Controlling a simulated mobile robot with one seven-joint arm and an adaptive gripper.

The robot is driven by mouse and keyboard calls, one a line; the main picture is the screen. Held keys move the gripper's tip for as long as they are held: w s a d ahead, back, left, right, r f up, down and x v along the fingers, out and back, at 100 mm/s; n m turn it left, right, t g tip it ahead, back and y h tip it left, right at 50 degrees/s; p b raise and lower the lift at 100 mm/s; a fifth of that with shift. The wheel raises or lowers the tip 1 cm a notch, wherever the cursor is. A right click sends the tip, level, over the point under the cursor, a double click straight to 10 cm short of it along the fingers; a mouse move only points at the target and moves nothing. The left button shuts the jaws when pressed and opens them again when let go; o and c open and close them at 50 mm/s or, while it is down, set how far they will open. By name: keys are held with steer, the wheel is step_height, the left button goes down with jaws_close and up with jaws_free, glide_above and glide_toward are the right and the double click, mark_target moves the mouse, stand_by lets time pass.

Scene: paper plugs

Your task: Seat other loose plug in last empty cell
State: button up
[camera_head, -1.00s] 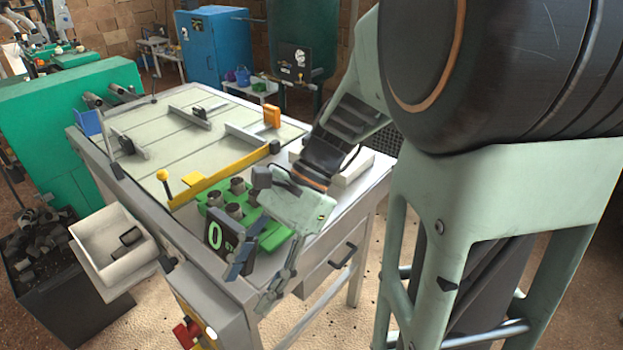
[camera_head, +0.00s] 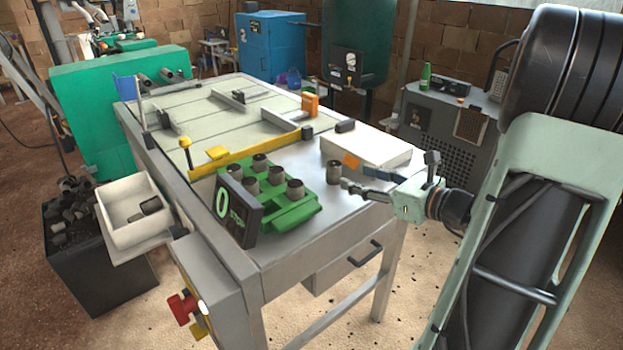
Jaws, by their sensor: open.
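A loose dark grey cylindrical plug (camera_head: 333,174) stands upright on the table to the right of the green tray. My gripper (camera_head: 347,178) is open and low over the table, its fingers pointing left at this plug. The fingertips are very close to the plug; I cannot tell whether they reach around it. The green tray (camera_head: 294,215) holds several similar plugs standing upright in its cells. Its empty cell cannot be made out from here.
A black display (camera_head: 238,212) showing 0 stands against the tray's front left. A white box (camera_head: 372,151) lies behind my gripper. A yellow bar (camera_head: 240,155) runs behind the tray. A white bin (camera_head: 118,222) with dark pieces hangs at the left.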

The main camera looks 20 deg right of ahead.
mark_target(340, 167)
steer(key=shift+m, duration=0.3)
steer(key=w, duration=0.1)
steer(key=w+f, duration=0.1)
steer(key=w, duration=0.3)
steer(key=shift+a+f, duration=0.2)
steer(key=shift+a, duration=0.1)
steer(key=x, duration=0.5)
steer(key=shift+w+r, duration=0.15)
steer(key=shift+w, duration=0.25)
steer(key=c, duration=1.1)
steer(key=shift+r, duration=0.15)
